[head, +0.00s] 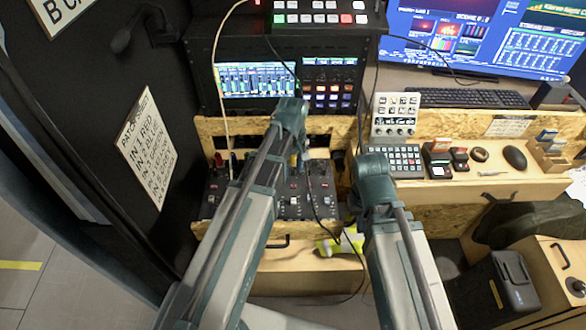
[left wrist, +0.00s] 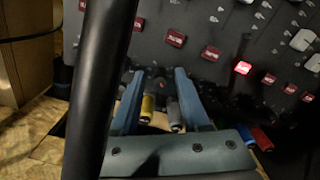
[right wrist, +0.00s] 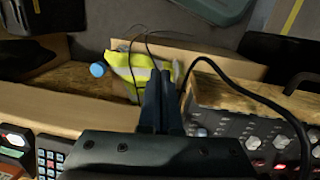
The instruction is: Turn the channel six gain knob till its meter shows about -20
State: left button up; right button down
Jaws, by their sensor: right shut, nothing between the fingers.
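The dark mixer panel (head: 292,205) stands below the rack screen, partly hidden by my left arm. In the left wrist view the panel (left wrist: 215,25) carries a row of small red displays, one of them (left wrist: 243,68) brightly lit. No digits or channel labels are readable, so I cannot tell which is channel six. My right gripper (right wrist: 161,75) is shut and empty, left of the panel in the right wrist view.
Coloured plugs, including yellow (left wrist: 147,108) and blue (left wrist: 262,139), sit beside my left fingers. A black cable (right wrist: 235,85) runs over the panel. A keypad (head: 393,160) stands on the wooden desk.

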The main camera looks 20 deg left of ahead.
pick_arm(q)
grip_shut()
jog(key=shift+m, duration=3.5)
jog(key=shift+o, duration=0.9)
grip_release()
jog(key=shift+r, duration=0.1)
